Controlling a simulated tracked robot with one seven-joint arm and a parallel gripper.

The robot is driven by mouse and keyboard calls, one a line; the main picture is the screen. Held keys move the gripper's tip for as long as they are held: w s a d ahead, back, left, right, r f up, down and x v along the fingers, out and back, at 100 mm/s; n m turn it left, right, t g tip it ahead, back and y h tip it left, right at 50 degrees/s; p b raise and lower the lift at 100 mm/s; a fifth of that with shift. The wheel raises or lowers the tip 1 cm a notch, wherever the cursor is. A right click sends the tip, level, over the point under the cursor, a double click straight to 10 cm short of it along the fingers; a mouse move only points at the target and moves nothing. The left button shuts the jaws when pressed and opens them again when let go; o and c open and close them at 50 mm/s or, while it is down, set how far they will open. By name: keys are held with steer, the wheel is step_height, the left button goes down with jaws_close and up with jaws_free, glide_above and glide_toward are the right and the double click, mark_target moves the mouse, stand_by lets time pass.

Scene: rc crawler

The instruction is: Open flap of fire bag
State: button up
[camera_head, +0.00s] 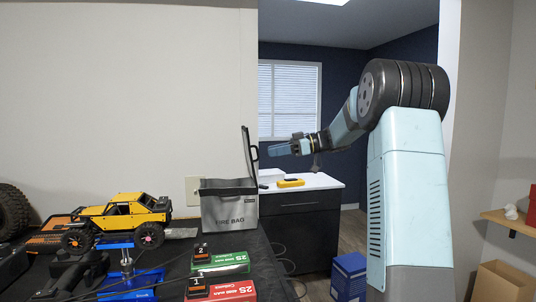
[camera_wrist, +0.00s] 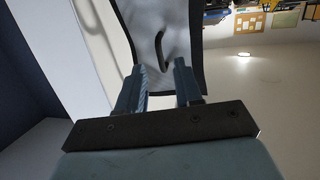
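The grey fire bag (camera_head: 229,212), marked "FIRE BAG", stands on the black table in the head view. Its dark-edged flap (camera_head: 248,155) is raised and stands nearly upright at the bag's right side, so the bag's top is uncovered. My gripper (camera_head: 272,150) is just right of the flap, pointing left at it. In the wrist view, my gripper (camera_wrist: 159,66) has its two fingers apart with nothing held between them. The silvery face of the flap (camera_wrist: 185,25), with a dark handle strap, is ahead of the fingertips. I cannot tell whether they touch it.
Left of the bag are a yellow crawler (camera_head: 120,215) on a blue stand (camera_head: 128,270) and battery boxes (camera_head: 220,263). Behind my gripper, a white counter (camera_head: 318,182) holds a yellow device (camera_head: 291,183). A blue box (camera_head: 348,276) stands on the floor.

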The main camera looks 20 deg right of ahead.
steer(key=v, duration=1)
steer(key=shift+f, duration=0.1)
steer(key=s+a+f+m+g+h, duration=0.1)
steer(key=s+a+f+m+h, duration=0.1)
steer(key=s+a+m+h, duration=0.4)
steer(key=s+a+f+m+g+h, duration=0.1)
steer(key=s+a+f, duration=0.1)
steer(key=s+a, duration=0.7)
steer(key=s+f+m+t+h, duration=0.1)
steer(key=s+f+m+h, duration=0.3)
steer(key=s, duration=0.7)
steer(key=s+f+m+t+h, duration=0.2)
steer(key=s+f+m+h, duration=0.2)
steer(key=s, duration=0.8)
step_height(320, 180, down, 2)
steer(key=shift+f, duration=0.25)
steer(key=shift+s, duration=0.1)
